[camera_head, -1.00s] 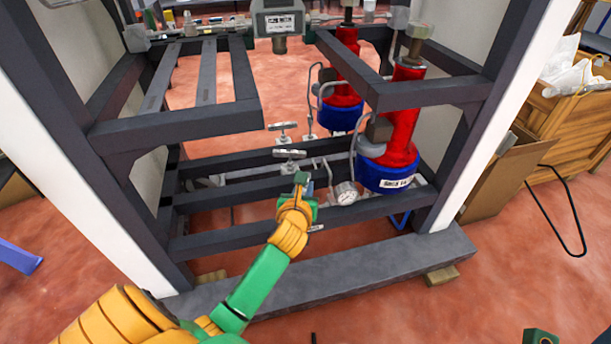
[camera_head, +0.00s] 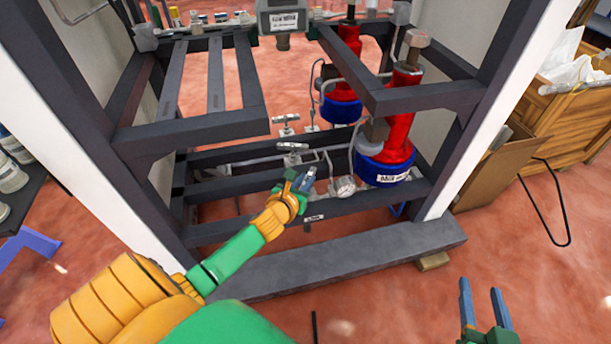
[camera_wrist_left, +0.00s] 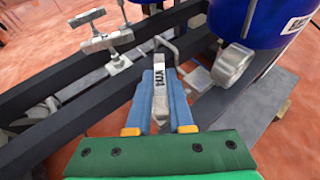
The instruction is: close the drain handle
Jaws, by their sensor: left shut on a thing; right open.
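The silver lever handle (camera_wrist_left: 160,98) with a printed label lies between the blue fingers of my left gripper (camera_wrist_left: 160,108) in the left wrist view. I take it for the drain handle. My left gripper (camera_head: 300,182) is shut on it, low at the frame's front beam in the head view. There the fingers mostly hide the handle. My right gripper (camera_head: 484,308) is open and empty at the lower right, fingers pointing up, apart from the frame.
A round gauge (camera_head: 345,187) sits just right of my left gripper. Red and blue cylinders (camera_head: 385,172) stand behind it. T-handle valves (camera_head: 292,148) are just beyond the gripper. A dark beam (camera_head: 330,258) runs along the floor in front.

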